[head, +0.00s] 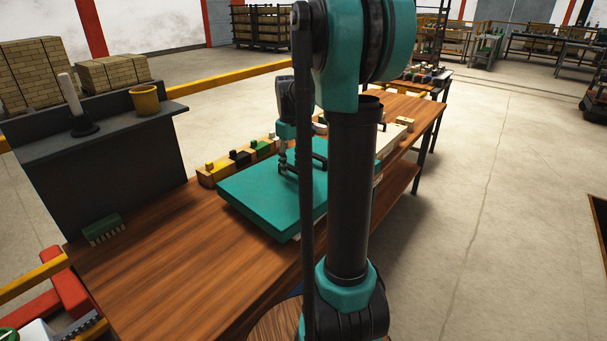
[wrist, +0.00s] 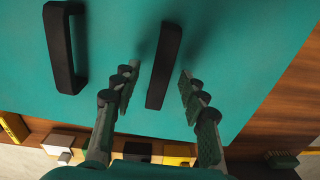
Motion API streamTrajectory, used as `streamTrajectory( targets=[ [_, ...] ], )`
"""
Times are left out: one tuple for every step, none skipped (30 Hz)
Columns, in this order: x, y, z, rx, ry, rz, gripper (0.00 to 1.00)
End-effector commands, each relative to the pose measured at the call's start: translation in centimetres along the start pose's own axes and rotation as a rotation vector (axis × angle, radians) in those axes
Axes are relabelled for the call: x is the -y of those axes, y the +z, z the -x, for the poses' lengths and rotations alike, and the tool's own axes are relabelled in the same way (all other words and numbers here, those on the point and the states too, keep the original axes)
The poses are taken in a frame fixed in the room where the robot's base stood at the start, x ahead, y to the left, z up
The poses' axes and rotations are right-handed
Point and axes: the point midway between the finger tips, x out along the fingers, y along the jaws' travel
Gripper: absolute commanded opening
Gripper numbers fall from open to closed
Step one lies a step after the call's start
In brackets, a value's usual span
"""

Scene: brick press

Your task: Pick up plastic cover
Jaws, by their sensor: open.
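The plastic cover (head: 262,205) is a flat teal slab with black bar handles, lying on the wooden workbench. In the wrist view the teal cover (wrist: 110,30) fills most of the picture, with one black handle (wrist: 58,45) at left and another black handle (wrist: 166,55) near the middle. My gripper (wrist: 157,82) is open, its two fingers on either side of the middle handle, with visible gaps and no clear contact. In the head view my gripper (head: 288,167) is low over the cover, partly hidden behind my arm. Its height above the cover is hard to tell.
A wooden block holder (head: 208,178) with yellow, black and green pieces stands along the bench's far edge by the cover. A green brush (head: 104,230) lies at left, below a dark shelf with a yellow cup (head: 145,100). The bench's near left (head: 170,265) is clear.

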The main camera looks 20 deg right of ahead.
Motion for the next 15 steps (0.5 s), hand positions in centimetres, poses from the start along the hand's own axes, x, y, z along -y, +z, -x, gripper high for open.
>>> streamTrajectory(
  targets=[
    [0.0, 0.0, -0.7, 0.0, 0.0, 0.0, 0.43],
    [0.0, 0.0, -1.0, 0.0, 0.0, 0.0, 0.43],
    [0.0, 0.0, -1.3, 0.0, 0.0, 0.0, 0.43],
    [0.0, 0.0, -1.5, 0.0, 0.0, 0.0, 0.43],
    [0.1, 0.0, -1.7, 0.0, 0.0, 0.0, 0.43],
    [0.1, 0.0, -1.8, 0.0, 0.0, 0.0, 0.43],
    [0.1, 0.0, -1.8, 0.0, 0.0, 0.0, 0.43],
    [0.1, 0.0, -1.8, 0.0, 0.0, 0.0, 0.43],
    [0.1, 0.0, -1.8, 0.0, 0.0, 0.0, 0.43],
    [0.1, 0.0, -1.8, 0.0, 0.0, 0.0, 0.43],
    [0.1, 0.1, -1.8, 0.0, 0.0, 0.0, 0.43],
    [0.1, 0.1, -1.8, 0.0, 0.0, 0.0, 0.43],
    [0.1, 0.1, -1.8, 0.0, 0.0, 0.0, 0.41],
    [0.1, 0.1, -1.8, 0.0, 0.0, 0.0, 0.37],
    [0.1, 0.1, -1.8, 0.0, 0.0, 0.0, 0.32]
  ],
)
